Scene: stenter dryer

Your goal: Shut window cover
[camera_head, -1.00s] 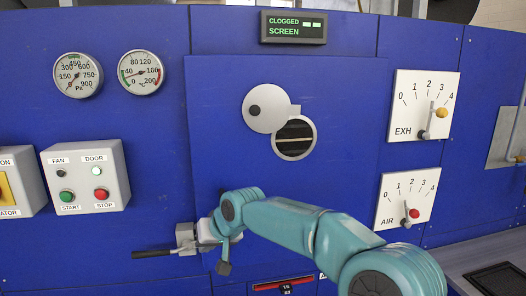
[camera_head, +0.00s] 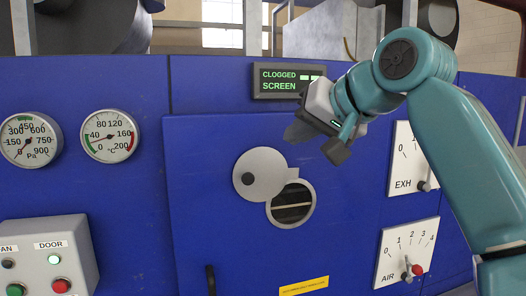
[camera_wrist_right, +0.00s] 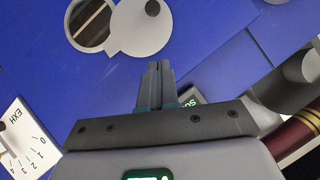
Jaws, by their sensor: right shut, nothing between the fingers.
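The window cover (camera_head: 259,174) is a round light-grey disc with a dark knob (camera_head: 247,179) on the blue door panel. It sits up and left of the round window (camera_head: 292,205), overlapping only its upper left edge, so most of the dark opening shows. My right gripper (camera_head: 297,130) is shut and empty, above and right of the cover, in front of the panel. In the right wrist view, the shut fingers (camera_wrist_right: 155,82) point toward the cover (camera_wrist_right: 140,27), apart from its knob (camera_wrist_right: 152,8); the window (camera_wrist_right: 91,24) lies left of it. My left gripper is not in view.
A CLOGGED SCREEN display (camera_head: 290,81) is above, partly behind my right gripper. An EXH lever plate (camera_head: 405,160) and AIR lever plate (camera_head: 406,252) are on the right. A dark door handle (camera_head: 211,281) is at lower left. Gauges (camera_head: 108,135) and a button box (camera_head: 50,262) stand farther left.

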